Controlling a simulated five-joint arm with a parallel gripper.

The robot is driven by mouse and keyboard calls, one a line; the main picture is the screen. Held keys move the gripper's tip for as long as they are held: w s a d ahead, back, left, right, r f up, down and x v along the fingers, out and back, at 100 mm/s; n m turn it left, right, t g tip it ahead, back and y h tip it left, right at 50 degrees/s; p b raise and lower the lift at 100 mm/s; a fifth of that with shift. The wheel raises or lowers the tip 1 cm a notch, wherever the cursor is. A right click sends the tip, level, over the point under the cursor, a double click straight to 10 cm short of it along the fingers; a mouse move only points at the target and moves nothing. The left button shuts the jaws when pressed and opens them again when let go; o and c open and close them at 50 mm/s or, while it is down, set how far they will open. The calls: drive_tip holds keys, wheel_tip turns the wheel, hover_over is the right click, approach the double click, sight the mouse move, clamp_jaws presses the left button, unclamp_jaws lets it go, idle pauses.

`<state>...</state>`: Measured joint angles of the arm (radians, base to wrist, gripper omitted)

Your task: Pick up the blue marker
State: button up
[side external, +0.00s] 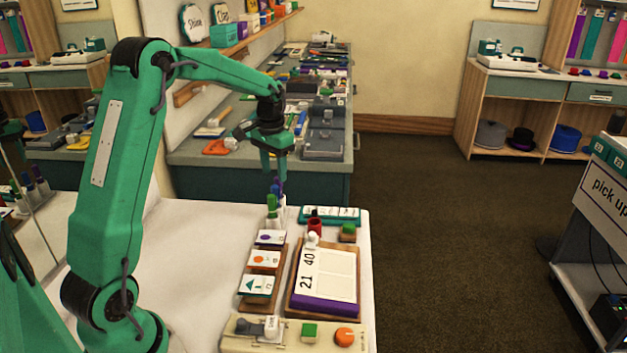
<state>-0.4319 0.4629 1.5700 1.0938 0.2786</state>
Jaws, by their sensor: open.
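My gripper (275,168) points straight down above the far edge of the white table, with its jaws open and empty. Just below its fingertips stands a small upright cluster of markers. One has a blue cap (276,187), the topmost in the cluster. A marker with a green cap (271,201) and white body stands in front of it. The blue marker's body is mostly hidden behind the others. I cannot tell whether the fingertips touch the blue cap; a small gap seems to show.
The white table (185,262) is bare at the left. Picture cards (265,260) stand in front. A cluttered counter (255,160) lies behind.

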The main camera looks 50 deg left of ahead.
sight(274, 186)
drive_tip(key=shift+w+a+f, duration=0.2)
drive_tip(key=shift+a+f, duration=0.25)
drive_tip(key=shift+f, duration=4)
clamp_jaws()
